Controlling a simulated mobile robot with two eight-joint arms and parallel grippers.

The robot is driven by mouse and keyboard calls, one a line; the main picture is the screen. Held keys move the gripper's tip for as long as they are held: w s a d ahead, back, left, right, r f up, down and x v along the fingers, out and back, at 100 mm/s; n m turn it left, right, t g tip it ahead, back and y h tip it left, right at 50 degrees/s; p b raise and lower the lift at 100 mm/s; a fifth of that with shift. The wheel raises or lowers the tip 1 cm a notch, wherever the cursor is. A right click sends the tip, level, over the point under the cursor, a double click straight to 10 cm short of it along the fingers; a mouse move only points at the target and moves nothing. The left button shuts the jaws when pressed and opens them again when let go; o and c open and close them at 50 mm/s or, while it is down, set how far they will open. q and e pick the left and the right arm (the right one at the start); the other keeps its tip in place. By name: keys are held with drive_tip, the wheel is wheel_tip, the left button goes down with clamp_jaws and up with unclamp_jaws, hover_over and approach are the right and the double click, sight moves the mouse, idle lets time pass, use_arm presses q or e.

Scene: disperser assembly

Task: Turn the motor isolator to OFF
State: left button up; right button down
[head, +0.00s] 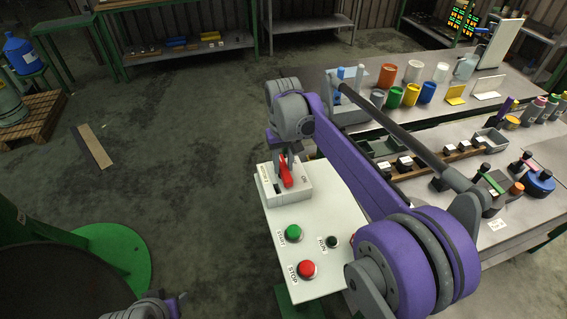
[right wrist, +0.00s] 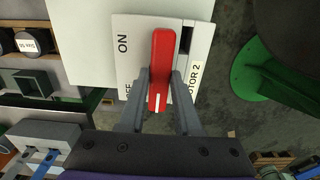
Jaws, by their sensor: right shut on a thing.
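The motor isolator (head: 298,192) is a pale box at the far end of a light control panel (head: 328,215). Its red handle (head: 286,175) also shows in the right wrist view (right wrist: 162,50), upright in the picture, with a white line near its lower end. ON is printed to its left there and MOTOR 2 to its right; another label at lower left is partly hidden by a finger. My right gripper (right wrist: 158,90) is shut on the handle, one finger on each side. Only part of my left wrist shows at the bottom of the head view; its fingertips are unclear.
A green START button (head: 293,232), a red STOP button (head: 306,269) and a dark RUN lamp (head: 332,241) are on the panel. Benches with coloured cups and parts stand to the right. A green round base (head: 115,255) stands at left. The floor between is mostly clear.

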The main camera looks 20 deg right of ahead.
sight(284, 167)
idle(0.5)
drive_tip(key=c, duration=0.6)
unclamp_jaws()
wheel_tip(284, 167, up, 11)
drive_tip(key=shift+p, duration=0.45)
drive_tip(key=shift+f, duration=0.15)
